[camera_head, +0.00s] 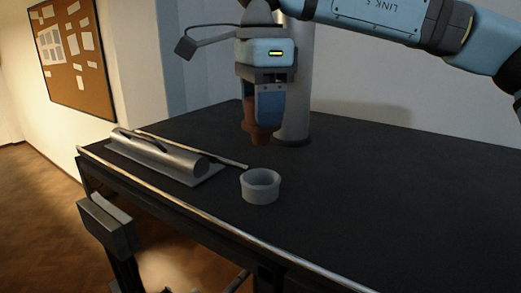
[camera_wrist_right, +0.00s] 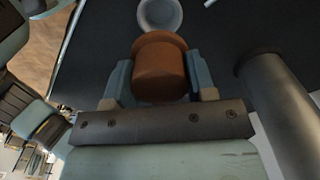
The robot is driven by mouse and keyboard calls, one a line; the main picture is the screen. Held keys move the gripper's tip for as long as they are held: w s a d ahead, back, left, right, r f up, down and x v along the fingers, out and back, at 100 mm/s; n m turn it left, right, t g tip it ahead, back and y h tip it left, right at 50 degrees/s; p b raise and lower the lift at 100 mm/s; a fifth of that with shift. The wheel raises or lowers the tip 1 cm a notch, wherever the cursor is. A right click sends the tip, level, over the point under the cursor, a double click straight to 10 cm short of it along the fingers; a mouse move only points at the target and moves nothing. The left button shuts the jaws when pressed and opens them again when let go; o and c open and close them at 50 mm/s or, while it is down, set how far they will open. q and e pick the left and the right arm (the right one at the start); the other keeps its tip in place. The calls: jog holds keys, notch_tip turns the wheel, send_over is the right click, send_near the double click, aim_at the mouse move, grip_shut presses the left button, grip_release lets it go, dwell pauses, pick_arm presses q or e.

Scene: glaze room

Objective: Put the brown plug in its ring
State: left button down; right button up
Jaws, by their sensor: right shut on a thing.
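My right gripper (camera_head: 268,120) is shut on the brown plug (camera_head: 261,136) and holds it above the black table. In the right wrist view the plug (camera_wrist_right: 160,68) sits between the two fingers of the gripper (camera_wrist_right: 160,80). The pale grey ring (camera_head: 260,187) stands on the table, open side up, nearer the front edge than the plug. The ring (camera_wrist_right: 160,14) also shows beyond the plug in the right wrist view, partly cut by the frame. The plug and ring are apart. My left gripper is not in view.
The black table (camera_head: 400,190) is clear to the right of the ring. A grey metal cylinder on a flat base (camera_head: 165,155) lies left of the ring, with a thin rod (camera_head: 215,156) behind it. A grey column (camera_head: 294,110) stands behind my gripper. A metal rail (camera_head: 215,225) runs along the front edge.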

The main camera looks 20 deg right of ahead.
aim_at(261, 143)
notch_tip(261, 143, down, 4)
jog(key=shift+r, duration=0.15)
notch_tip(261, 143, down, 4)
jog(key=shift+f+p, duration=0.1)
jog(key=shift+p, duration=0.5)
jog(key=shift+f, duration=0.15)
jog(key=shift+f+b, duration=0.35)
jog(key=shift+b, duration=0.1)
jog(key=o, duration=0.9)
jog(key=shift+r, duration=0.1)
jog(key=shift+o, duration=0.2)
jog(key=shift+r, duration=0.1)
